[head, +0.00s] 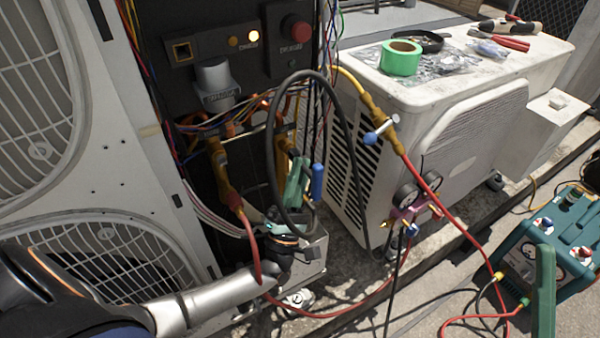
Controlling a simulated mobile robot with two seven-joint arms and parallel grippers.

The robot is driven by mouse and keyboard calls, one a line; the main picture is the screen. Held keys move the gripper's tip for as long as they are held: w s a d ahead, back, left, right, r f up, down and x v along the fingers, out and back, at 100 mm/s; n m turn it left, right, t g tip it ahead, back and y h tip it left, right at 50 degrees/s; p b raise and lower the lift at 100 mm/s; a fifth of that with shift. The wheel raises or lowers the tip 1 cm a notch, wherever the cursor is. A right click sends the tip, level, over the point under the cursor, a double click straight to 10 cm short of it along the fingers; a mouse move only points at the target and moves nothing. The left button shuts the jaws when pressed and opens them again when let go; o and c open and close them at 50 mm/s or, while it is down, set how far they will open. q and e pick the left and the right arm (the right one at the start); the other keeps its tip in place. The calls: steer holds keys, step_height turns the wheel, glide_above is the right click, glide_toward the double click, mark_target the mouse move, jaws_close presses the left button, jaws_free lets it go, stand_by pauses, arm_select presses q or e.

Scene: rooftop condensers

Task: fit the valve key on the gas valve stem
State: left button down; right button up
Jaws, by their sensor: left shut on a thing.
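My left gripper (299,165), with green fingers, reaches up from the lower left to the dark open bay of the tall unit. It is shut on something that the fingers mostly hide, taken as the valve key. A blue grip (317,182) shows just right of the fingers; I cannot tell whether it belongs to the key. A brass valve (284,142) stands behind the fingertips, probably the gas valve; its stem and any contact with the key are hidden. A green finger, apparently my right gripper's (545,290), shows at the lower right, cut off below.
Another brass valve (222,175) with a red hose stands left of the fingers. A black hose (347,110) loops around the hand. Loose wires hang in the bay. The gauge manifold (408,205), white condenser (445,95) and teal machine (555,235) are on the right.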

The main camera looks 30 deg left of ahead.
arm_select(q)
steer(key=shift+w+a+y, duration=0.15)
steer(key=shift+a+y, duration=0.1)
steer(key=shift+y, duration=0.05)
steer(key=c, duration=0.8)
jaws_free()
steer(key=shift+c, duration=0.2)
steer(key=shift+f, duration=0.1)
